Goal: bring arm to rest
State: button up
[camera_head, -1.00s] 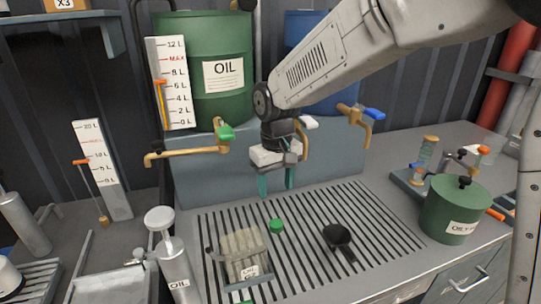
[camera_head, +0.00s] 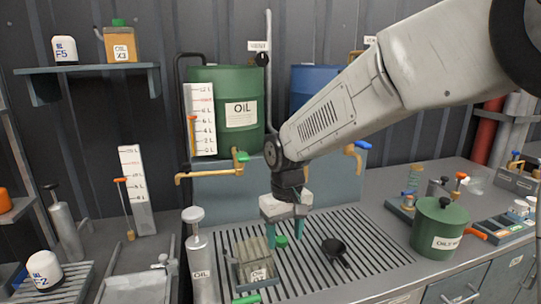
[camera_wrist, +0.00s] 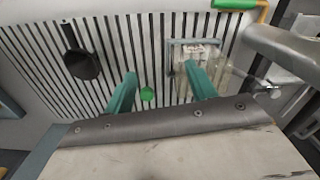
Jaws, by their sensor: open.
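My gripper (camera_head: 286,232) hangs from my grey arm, pointing down over the slotted drain grate (camera_head: 350,230) of the workbench. Its two teal fingers are apart with nothing held between them; they also show in the wrist view (camera_wrist: 162,90). A small green cap (camera_head: 281,241) lies on the grate, near the fingers in the head view. A clear container with a label (camera_head: 256,262) stands on the grate at the front left of my gripper. A black funnel (camera_head: 334,247) lies on the grate to the right.
A green OIL drum (camera_head: 226,105) with a brass tap (camera_head: 210,174) stands behind. An oil pump can (camera_head: 201,268) is at left. A green lidded canister (camera_head: 440,228) stands at right. Shelf bottles (camera_head: 120,44) are upper left. The grate's right part is clear.

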jog(key=s+d+r+m, duration=0.2)
jog(key=s+d+r, duration=0.2)
jog(key=s+d, duration=0.7)
jog(key=s+d+r+m+t, duration=0.1)
jog(key=s+d+r+m, duration=0.2)
jog(key=s+d, duration=0.9)
jog(key=s+r, duration=0.1)
jog(key=s, duration=0.4)
